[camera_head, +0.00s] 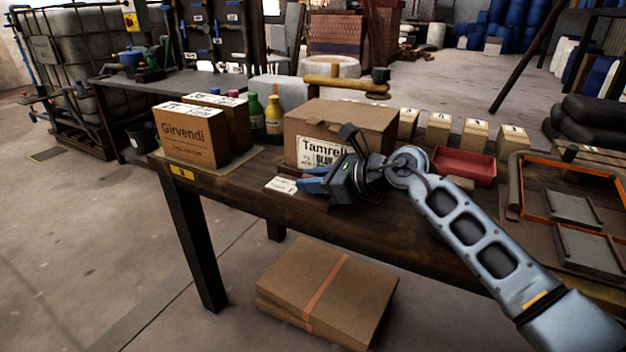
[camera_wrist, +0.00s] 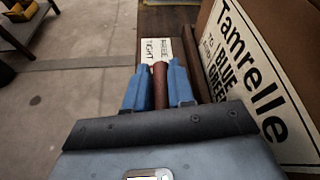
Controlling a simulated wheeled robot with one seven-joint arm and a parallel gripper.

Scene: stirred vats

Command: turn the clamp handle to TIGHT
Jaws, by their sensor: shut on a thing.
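The clamp handle (camera_wrist: 160,82) is a short reddish-brown bar in the wrist view. It lies between the two blue fingers of my gripper (camera_wrist: 158,84), which is shut on it. Its far end reaches the near edge of a white label (camera_wrist: 156,48) with the words FREE and TIGHT. FREE is on the right half and TIGHT on the left; which word the handle points at is hard to tell. In the head view my gripper (camera_head: 304,184) is low over the bench's front edge, just right of the label (camera_head: 281,185); the handle cannot be made out there.
A large Tamrelle carton (camera_head: 340,128) stands close behind my gripper and fills the wrist view's right side. Girvendi boxes (camera_head: 186,136) stand left on the bench (camera_head: 255,201). A red tray (camera_head: 463,166) is to the right. Flat cartons (camera_head: 325,290) lie below on the floor.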

